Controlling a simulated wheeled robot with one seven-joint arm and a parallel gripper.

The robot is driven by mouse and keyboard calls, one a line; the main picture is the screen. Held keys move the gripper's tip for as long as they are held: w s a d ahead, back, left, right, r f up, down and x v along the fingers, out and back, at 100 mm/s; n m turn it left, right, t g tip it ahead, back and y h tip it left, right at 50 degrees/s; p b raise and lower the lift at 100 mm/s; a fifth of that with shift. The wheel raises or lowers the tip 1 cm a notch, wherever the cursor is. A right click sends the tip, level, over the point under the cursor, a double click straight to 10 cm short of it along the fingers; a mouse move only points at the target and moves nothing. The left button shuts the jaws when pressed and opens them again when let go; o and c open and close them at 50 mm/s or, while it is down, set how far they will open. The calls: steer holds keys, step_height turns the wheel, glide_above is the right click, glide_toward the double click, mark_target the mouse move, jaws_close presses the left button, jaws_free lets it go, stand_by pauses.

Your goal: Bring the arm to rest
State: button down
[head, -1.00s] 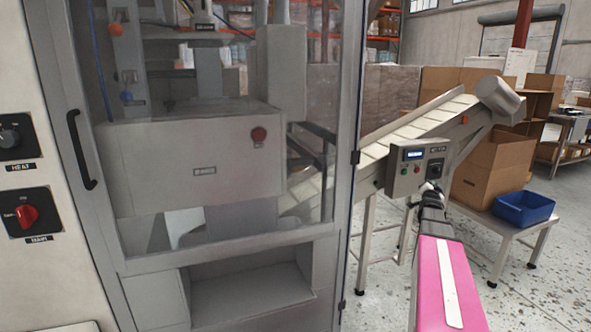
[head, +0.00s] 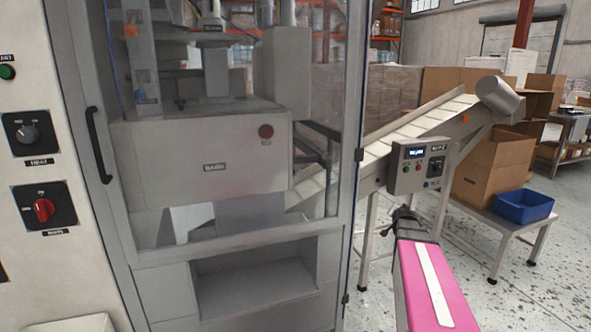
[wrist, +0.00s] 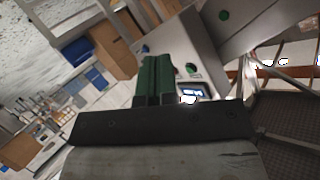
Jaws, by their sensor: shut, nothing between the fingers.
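My arm, with a pink link, reaches in from the bottom right of the head view. My gripper (head: 404,213) is small and dark there, just below and left of the control box (head: 408,180) on the conveyor, seemingly apart from it. In the wrist view the green fingers of my gripper (wrist: 154,60) are together with nothing between them. The control box (wrist: 172,42) is beyond them, with a green button, a red button and a lit display. The fingers hide part of its face.
A glass-doored machine (head: 215,170) with a handle fills the left and middle. An inclined conveyor (head: 425,125) rises to the right behind the control box. A blue bin (head: 524,207) and a cardboard box (head: 490,165) stand on a low table. Speckled floor is open at right.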

steer(key=s+a+f+n+g+y, duration=0.2)
steer(key=s+a+f+g, duration=0.1)
steer(key=s+a+f, duration=0.4)
steer(key=s+a+f+n+g+y, duration=0.1)
steer(key=s+a+f+n+g, duration=0.2)
steer(key=s+a, duration=0.45)
steer(key=s+a+f+n+g+y, duration=0.1)
steer(key=s+a+f+n+g, duration=0.2)
steer(key=s+a+g, duration=0.4)
steer(key=s+a+f, duration=0.1)
steer(key=s+a, duration=0.2)
steer(key=s, duration=0.3)
steer(key=shift+s+a+f, duration=0.15)
steer(key=shift+s+a, duration=0.15)
steer(key=shift+s, duration=0.05)
